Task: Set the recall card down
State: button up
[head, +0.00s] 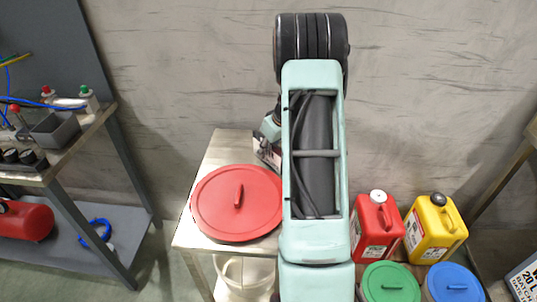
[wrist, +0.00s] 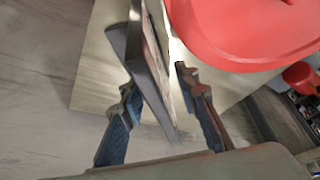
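The recall card (wrist: 157,82) is a dark-edged panel with a printed face, seen nearly edge-on in the wrist view. It stands tilted between the two fingers of my gripper (wrist: 157,80). In the head view a pale printed part of the card (head: 266,152) shows beside my arm, over the back of the metal table (head: 232,147). My arm hides the rest. I cannot tell whether the card touches the table.
A large red lid (head: 222,209) takes up the table's front, close beside the card. A red jug (head: 376,228) and a yellow jug (head: 434,229) stand right of my arm, behind green (head: 390,283) and blue lids (head: 454,284). A shelf bench (head: 62,158) stands left.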

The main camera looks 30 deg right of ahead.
jog(key=shift+f+b, duration=0.2)
jog(key=shift+b, duration=0.25)
dwell(0.5)
grip_shut()
